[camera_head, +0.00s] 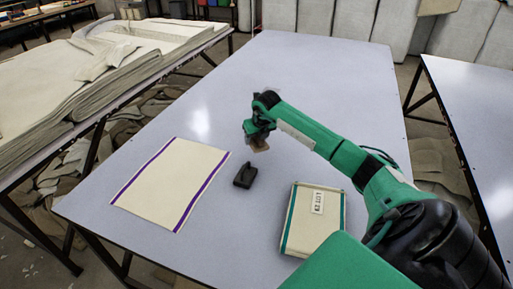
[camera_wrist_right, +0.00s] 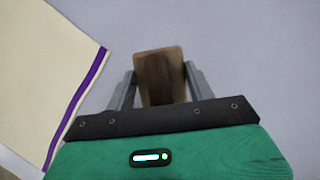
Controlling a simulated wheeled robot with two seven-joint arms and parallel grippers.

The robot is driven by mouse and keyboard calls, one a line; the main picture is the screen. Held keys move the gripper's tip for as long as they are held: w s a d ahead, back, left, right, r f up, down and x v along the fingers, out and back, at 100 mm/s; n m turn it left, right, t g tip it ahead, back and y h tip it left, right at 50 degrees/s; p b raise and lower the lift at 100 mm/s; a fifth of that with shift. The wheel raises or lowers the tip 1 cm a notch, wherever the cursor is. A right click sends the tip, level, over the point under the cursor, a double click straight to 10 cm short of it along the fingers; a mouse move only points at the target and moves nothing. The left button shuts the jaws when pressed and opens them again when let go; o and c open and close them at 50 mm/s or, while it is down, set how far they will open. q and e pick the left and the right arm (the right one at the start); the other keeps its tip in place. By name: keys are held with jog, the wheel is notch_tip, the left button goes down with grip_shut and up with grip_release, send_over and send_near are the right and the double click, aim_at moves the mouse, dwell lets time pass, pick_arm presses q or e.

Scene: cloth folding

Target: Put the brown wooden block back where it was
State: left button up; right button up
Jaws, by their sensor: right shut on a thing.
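The brown wooden block (camera_wrist_right: 161,72) sits between the two fingers of my right gripper (camera_wrist_right: 160,84) in the right wrist view, and the fingers are shut on it. In the head view the block (camera_head: 260,146) shows just below the right gripper (camera_head: 257,136), over the middle of the grey-blue table (camera_head: 330,80). I cannot tell whether the block touches the table. My left gripper is not in view.
A cream cloth with purple edges (camera_head: 172,182) lies flat at left, also in the wrist view (camera_wrist_right: 40,70). A small black object (camera_head: 245,176) lies beside it. A folded cream cloth with green edges (camera_head: 312,235) bears a label. The table's far part is clear.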

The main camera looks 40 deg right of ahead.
aim_at(257, 146)
notch_tip(257, 146, down, 4)
jog(key=shift+f, duration=0.55)
jog(key=o, duration=1)
jog(key=shift+c, duration=0.2)
